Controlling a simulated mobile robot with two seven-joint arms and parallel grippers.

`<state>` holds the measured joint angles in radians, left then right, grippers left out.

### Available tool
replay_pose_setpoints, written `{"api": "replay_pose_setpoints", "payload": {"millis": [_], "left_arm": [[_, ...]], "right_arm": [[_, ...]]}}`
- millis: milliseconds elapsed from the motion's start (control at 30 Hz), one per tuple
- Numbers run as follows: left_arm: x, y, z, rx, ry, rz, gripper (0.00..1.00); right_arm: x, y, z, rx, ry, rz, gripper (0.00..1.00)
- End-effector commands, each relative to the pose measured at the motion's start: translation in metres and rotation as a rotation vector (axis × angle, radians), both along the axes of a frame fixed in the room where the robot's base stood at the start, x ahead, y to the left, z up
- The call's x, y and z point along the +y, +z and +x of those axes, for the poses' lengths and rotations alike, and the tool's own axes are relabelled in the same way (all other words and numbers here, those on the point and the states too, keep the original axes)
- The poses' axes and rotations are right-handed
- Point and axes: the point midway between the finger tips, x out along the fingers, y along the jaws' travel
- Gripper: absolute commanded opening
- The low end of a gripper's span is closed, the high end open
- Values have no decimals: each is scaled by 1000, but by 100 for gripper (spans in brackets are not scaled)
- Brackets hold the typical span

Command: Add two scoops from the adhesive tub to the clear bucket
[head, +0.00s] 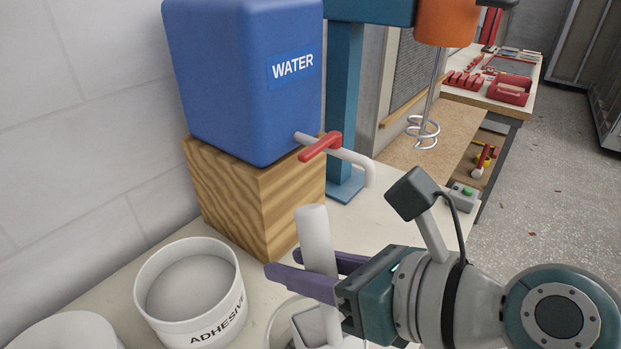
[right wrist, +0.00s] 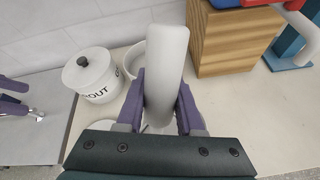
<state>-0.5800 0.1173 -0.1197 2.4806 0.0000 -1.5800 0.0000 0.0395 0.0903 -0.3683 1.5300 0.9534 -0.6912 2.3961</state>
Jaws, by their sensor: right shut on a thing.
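My right gripper (head: 318,272) is shut on the pale handle of a scoop (head: 314,225), which stands nearly upright between the purple fingers. The handle also shows in the right wrist view (right wrist: 166,65). The scoop's lower end is at the bottom edge of the head view, over or inside the clear bucket (head: 272,321); I cannot tell which, nor whether it carries adhesive. The white adhesive tub (head: 150,313) stands open to the left of the gripper, with pale contents inside. Purple fingers at the left of the right wrist view appear to be my left gripper (right wrist: 14,97); its jaw state is unclear.
A blue water tank (head: 235,100) with a red-handled tap (head: 322,147) sits on a wooden block (head: 225,205) behind the tub. A lidded white tub (right wrist: 97,80) stands left in the right wrist view. A mixer whisk (head: 423,125) hangs farther back.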

Motion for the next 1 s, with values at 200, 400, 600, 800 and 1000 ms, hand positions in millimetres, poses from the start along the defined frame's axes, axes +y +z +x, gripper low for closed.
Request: {"api": "replay_pose_setpoints", "payload": {"millis": [200,400,600,800,1000], "left_arm": [[-1,31,0,0,2,-4,50],[-1,45,0,0,2,-4,50],[-1,30,0,-2,1,-2,50],[1,13,0,0,-4,5,50],[2,7,0,1,-5,7,50]], "right_arm": [[5,2,12,119,-2,-47,0],[12,-8,27,271,1,-111,0],[18,-27,42,438,1,-183,0],[20,-33,48,536,1,-223,0],[21,-33,50,573,-1,-238,0]]}}
